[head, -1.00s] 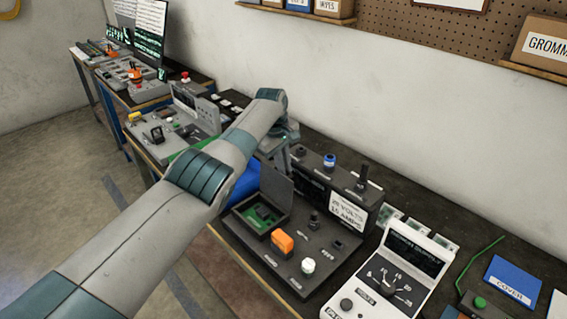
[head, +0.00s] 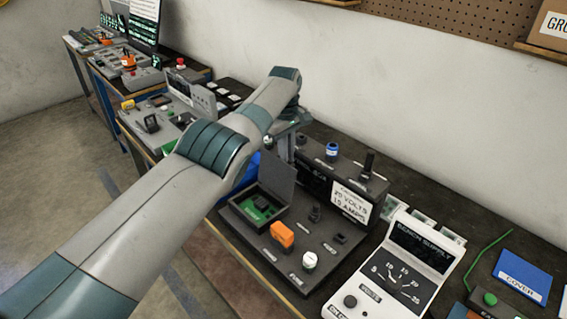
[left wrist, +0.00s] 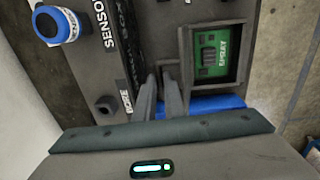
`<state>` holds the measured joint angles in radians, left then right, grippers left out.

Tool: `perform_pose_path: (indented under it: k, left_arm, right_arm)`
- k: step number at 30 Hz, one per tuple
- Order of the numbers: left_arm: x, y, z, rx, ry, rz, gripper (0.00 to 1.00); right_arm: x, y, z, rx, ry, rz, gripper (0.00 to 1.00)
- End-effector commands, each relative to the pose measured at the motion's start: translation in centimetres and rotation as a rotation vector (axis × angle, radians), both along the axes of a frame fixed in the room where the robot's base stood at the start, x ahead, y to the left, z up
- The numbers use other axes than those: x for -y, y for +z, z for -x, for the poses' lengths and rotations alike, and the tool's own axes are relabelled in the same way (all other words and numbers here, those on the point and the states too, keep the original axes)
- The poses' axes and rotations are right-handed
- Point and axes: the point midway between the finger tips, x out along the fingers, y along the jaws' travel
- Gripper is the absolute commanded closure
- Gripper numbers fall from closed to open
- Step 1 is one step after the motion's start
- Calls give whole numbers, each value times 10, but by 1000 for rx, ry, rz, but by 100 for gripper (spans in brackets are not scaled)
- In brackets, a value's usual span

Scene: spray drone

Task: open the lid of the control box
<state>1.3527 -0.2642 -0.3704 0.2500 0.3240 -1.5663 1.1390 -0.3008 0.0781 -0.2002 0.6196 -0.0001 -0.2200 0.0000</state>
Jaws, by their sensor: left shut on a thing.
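The control box is a dark grey panel (head: 290,262) with an open square compartment (head: 238,213) holding a green board (head: 259,206). Its dark lid (head: 281,180) stands raised, roughly upright, at the compartment's back right edge. My left gripper (head: 287,148) is at the lid's upper part, and its tips are partly hidden behind the lid and my arm. In the left wrist view, the gripper's fingers (left wrist: 160,93) are close together at the lid, shut on it. The green board (left wrist: 217,54) shows uncovered beside them. My right gripper is not in view.
An orange switch (head: 282,234) and a white knob (head: 309,260) stand on the panel. A dark rear unit with a blue knob (head: 332,150) rises behind. A white bench supply (head: 400,270) is at the right, with a blue cover (head: 523,275) beyond it.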

Motion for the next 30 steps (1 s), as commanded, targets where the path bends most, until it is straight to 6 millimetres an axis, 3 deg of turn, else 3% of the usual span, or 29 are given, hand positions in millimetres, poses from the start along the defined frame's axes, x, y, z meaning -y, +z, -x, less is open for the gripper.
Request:
perform_pose_path:
  k: [1,18,21,30]
  left_arm:
    - [13,-5,-3,20,-8,24,100]
    - [15,0,-4,22,-9,25,100]
    - [15,0,-4,22,-9,26,72]
    - [15,-1,-3,21,-9,24,72]
  right_arm:
    - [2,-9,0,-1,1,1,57]
    - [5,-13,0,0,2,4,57]
    - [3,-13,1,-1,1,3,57]
    - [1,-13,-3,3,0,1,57]
